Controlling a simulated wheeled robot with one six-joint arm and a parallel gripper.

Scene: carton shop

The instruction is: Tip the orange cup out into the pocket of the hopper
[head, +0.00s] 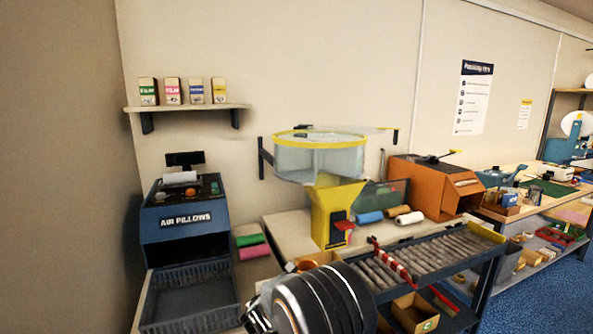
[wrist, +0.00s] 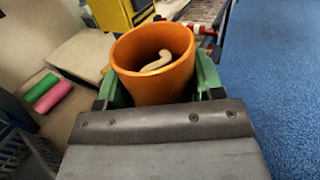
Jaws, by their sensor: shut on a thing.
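The orange cup (wrist: 150,88) stands between the green fingers of my gripper (wrist: 160,80) in the wrist view, and the gripper is shut on it. Its open mouth faces up towards the camera, and a beige curved piece (wrist: 158,61) lies inside. The hopper (head: 331,212) in the head view has a clear round bin with a yellow rim on a yellow body, with a red part low on its front. Its yellow body also shows beyond the cup in the wrist view (wrist: 115,12). I cannot make out the pocket clearly.
A blue air-pillow machine (head: 185,213) with a dark bin stands left of the hopper. A roller conveyor (head: 435,258) runs to the right, with an orange machine (head: 433,188) behind it. Green and pink rolls (head: 251,246) lie on the bench.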

